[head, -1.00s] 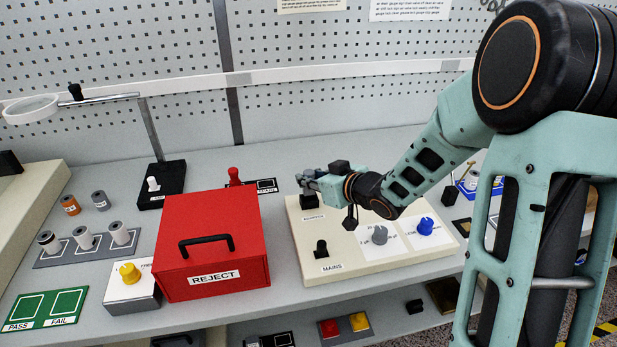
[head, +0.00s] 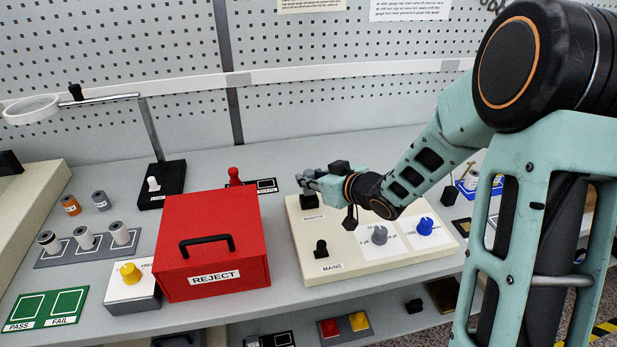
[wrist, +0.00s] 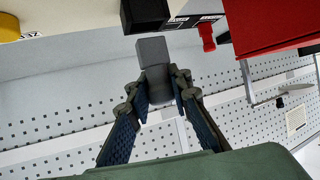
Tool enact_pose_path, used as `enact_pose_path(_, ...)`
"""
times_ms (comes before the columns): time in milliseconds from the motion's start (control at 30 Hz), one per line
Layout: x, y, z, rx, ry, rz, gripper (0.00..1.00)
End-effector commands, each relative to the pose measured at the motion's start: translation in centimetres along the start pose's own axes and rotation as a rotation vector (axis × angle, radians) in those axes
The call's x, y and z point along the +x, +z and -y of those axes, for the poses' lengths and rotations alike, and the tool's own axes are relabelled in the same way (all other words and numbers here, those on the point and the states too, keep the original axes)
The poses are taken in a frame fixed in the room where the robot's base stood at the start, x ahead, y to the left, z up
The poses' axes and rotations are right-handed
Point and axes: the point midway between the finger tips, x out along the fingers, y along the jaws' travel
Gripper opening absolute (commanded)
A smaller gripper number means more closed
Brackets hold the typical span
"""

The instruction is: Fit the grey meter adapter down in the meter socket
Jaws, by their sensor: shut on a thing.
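My gripper (head: 312,180) is over the back left corner of the cream panel (head: 292,225). It is shut on a grey block, the meter adapter (wrist: 152,52), which sticks out past the fingertips in the wrist view. Just below the gripper in the head view is a black block (head: 309,201) with a small label in front of it. The black block also shows beyond the adapter in the wrist view (wrist: 145,14). It may be the meter socket; its opening is hidden. I cannot tell whether adapter and block touch.
The red REJECT box (head: 213,245) stands left of the panel. A red peg (head: 235,176) stands behind it. On the panel are a black MAINS switch (head: 321,250), a grey knob (head: 380,235) and a blue knob (head: 425,226). Bench behind the panel is clear.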

Motion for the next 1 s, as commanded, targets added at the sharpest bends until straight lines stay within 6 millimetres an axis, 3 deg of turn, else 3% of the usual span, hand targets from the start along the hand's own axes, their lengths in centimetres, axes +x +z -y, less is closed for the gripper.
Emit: enact_pose_path(1000,1.0,2.2,0.0,0.0,0.0,0.0,0.0)
